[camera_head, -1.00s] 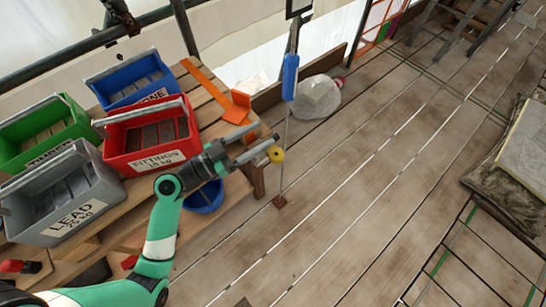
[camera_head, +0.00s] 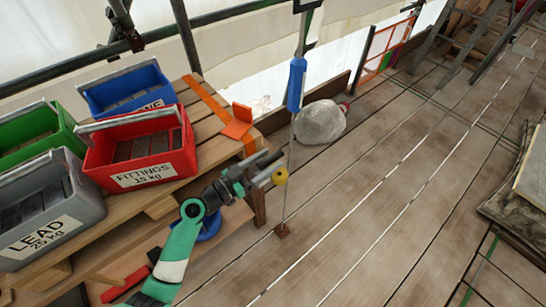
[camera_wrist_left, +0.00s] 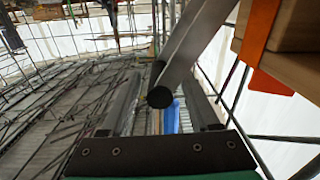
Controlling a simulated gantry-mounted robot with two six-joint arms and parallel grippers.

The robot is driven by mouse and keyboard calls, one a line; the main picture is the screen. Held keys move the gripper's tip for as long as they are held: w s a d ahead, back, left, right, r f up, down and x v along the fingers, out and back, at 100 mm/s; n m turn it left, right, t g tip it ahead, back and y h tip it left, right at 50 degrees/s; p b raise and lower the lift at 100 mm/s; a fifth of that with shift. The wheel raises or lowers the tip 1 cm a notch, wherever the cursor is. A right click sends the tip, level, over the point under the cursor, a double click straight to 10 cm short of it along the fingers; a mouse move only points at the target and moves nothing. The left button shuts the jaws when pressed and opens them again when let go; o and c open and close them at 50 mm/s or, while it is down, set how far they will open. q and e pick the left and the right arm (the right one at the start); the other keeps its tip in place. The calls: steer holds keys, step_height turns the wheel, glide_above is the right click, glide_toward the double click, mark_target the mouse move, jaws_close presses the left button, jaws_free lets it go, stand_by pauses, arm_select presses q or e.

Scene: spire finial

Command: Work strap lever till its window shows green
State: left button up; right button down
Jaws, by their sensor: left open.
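An orange strap (camera_head: 207,98) runs over the wooden pallet top, with an orange plate (camera_head: 238,122) at the edge. Orange strap (camera_wrist_left: 262,35) and wood also show in the left wrist view. My left gripper (camera_head: 265,168) is open just off the pallet's right edge, beside a yellow round piece (camera_head: 280,176) at a thin upright wire. In the left wrist view a grey bar (camera_wrist_left: 190,52) with a black end cap reaches in between the open fingers; it looks like the strap lever, and I cannot tell if they touch. I cannot make out its window. My right gripper is not in view.
Red (camera_head: 140,150), blue (camera_head: 126,87), green (camera_head: 35,135) and grey (camera_head: 45,207) crates crowd the pallet. A blue handle (camera_head: 297,84) sits on the upright wire. The plank deck (camera_head: 400,200) to the right is mostly clear.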

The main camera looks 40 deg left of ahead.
arm_select(q)
steer(key=shift+w+d, duration=0.15)
steer(key=shift+w, duration=1.05)
jaws_close()
stand_by(0.5)
